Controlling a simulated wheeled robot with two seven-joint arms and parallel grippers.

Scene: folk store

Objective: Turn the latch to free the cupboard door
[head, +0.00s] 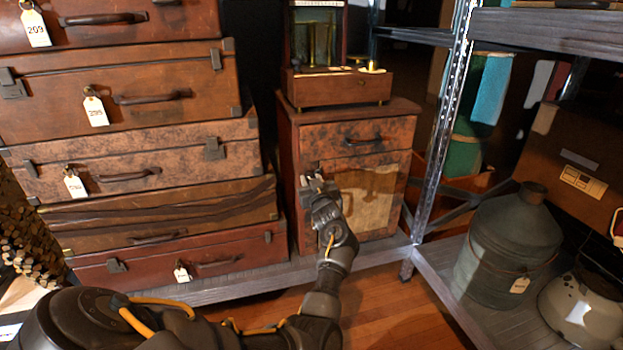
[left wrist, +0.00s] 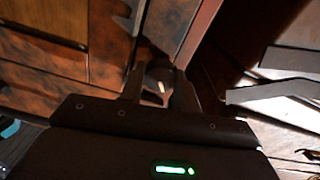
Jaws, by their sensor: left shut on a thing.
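A small wooden cupboard (head: 300,205) stands in the middle of the head view. Its door (head: 385,200) has a pale, worn panel and looks closed. My left gripper (head: 317,182) is at the left edge of this door, just below the drawer. In the left wrist view, its fingers (left wrist: 160,82) are shut on a small dark latch (left wrist: 160,71) with a light glint. The gripper hides most of the latch in the head view, and I cannot tell its exact angle. My right gripper is not in view.
A drawer (head: 335,134) with a dark handle is above the door. A wooden box (head: 340,88) sits on the cupboard. Stacked suitcases (head: 150,205) stand close on the left. A metal shelf post (head: 446,125) rises on the right, with a large metal can (head: 508,245) beyond it.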

